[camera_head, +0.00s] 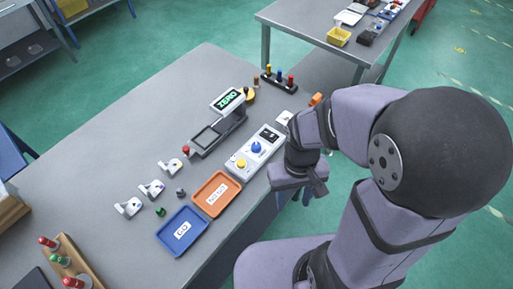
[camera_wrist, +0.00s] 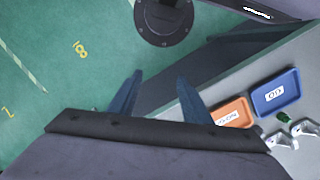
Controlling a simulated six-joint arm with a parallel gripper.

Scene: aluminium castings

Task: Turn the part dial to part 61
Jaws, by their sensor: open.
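A white control box (camera_head: 248,157) stands on the grey bench in the head view. It carries a blue knob (camera_head: 256,148), which looks like the part dial, a yellow button (camera_head: 241,163) and a small dark display (camera_head: 269,133). The dial's setting is too small to read. My gripper (camera_head: 307,194) is to the right of the box, past the bench edge, and touches nothing. In the wrist view its two dark fingers (camera_wrist: 160,98) are spread apart with nothing between them. The dial does not show in the wrist view.
An orange tray (camera_head: 232,178) and a blue GO tray (camera_head: 164,250) lie left of the box. A gauge stand with a display reading ZERO (camera_head: 227,100) stands behind. Several castings (camera_head: 152,188) lie farther left.

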